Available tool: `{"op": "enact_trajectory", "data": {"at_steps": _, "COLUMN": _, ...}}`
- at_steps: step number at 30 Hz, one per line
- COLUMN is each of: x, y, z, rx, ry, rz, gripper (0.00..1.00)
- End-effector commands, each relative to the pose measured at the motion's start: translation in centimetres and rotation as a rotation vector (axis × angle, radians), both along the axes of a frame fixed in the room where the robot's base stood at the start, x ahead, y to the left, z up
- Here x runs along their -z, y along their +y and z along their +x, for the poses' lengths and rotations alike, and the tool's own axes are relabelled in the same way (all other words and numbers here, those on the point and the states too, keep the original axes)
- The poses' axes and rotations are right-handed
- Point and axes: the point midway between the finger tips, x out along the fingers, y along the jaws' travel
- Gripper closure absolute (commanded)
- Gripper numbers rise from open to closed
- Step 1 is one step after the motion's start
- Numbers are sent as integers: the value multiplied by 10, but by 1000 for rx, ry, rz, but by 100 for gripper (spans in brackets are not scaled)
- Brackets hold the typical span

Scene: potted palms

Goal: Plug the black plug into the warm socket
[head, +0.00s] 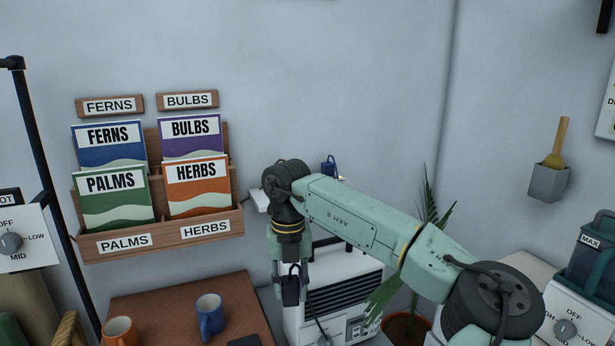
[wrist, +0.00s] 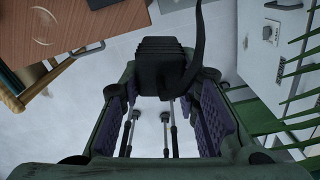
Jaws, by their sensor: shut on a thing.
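My gripper (head: 290,287) hangs low in front of the white appliance, pointing down. In the wrist view my gripper (wrist: 163,95) has its purple-padded fingers on both sides of the black plug (wrist: 162,68), holding its ribbed body. A black cord rises from the plug towards the top of that view. In the head view the plug (head: 290,292) is a small dark shape between the fingers. A white strip (head: 258,199) on the wall is partly hidden behind my arm, with a blue plug-like thing (head: 328,168) above its right part. I cannot make out which socket is the warm one.
The white appliance (head: 368,285) with dark vents stands below my arm. A potted palm (head: 405,326) is to its right. A brown table (head: 165,297) with an orange mug (head: 119,331) and a blue mug (head: 210,315) is left. A seed-packet rack (head: 160,240) hangs above it.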

Motion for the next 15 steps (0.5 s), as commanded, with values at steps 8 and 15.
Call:
{"op": "enact_trajectory", "data": {"at_steps": 8, "x": 89, "y": -33, "z": 11, "rx": -553, "ry": 16, "rz": -1, "gripper": 98}}
{"op": "enact_trajectory", "data": {"at_steps": 15, "x": 163, "y": -52, "z": 10, "rx": -1055, "ry": 27, "rz": 1, "gripper": 98}}
